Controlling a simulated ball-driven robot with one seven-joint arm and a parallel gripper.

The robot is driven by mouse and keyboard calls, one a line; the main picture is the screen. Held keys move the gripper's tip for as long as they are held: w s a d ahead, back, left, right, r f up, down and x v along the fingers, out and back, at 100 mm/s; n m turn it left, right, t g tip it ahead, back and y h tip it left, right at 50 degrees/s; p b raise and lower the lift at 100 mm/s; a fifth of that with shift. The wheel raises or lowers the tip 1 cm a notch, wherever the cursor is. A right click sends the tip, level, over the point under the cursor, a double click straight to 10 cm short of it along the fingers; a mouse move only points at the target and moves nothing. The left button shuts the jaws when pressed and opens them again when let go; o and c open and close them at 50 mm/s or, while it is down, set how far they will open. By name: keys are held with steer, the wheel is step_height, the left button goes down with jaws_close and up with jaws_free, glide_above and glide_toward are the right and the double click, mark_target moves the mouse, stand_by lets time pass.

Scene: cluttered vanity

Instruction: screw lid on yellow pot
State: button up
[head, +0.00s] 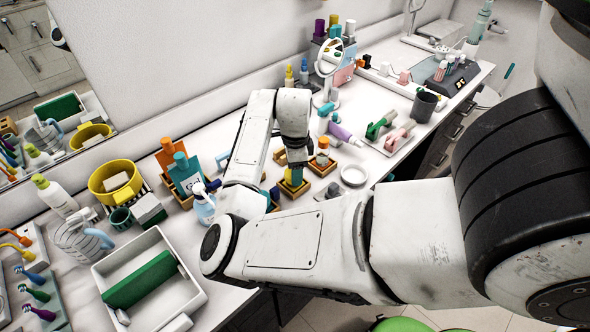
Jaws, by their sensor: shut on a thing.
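My gripper (296,160) points down in the head view, at the middle of the vanity top. Directly beneath it is a small yellow and green pot (293,185), seen in part below the fingers. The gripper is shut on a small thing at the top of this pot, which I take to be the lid. The fingers hide most of it, so I cannot tell how it sits on the pot or whether it is level.
A white dish (354,175) lies to the right. Blue and orange bottles (184,172), a spray bottle (203,203) and a white bin (192,288) stand left. A round mirror (329,58) stands behind.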

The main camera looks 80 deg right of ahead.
steer(key=shift+f, duration=0.1)
steer(key=m+b, duration=0.1)
steer(key=m, duration=0.2)
steer(key=shift+a+f, duration=0.1)
steer(key=shift+m+b, duration=0.3)
steer(key=shift+m, duration=0.5)
steer(key=shift+m+b, duration=0.45)
steer(key=shift+m, duration=0.25)
steer(key=shift+m+b, duration=0.5)
steer(key=shift+m, duration=1.1)
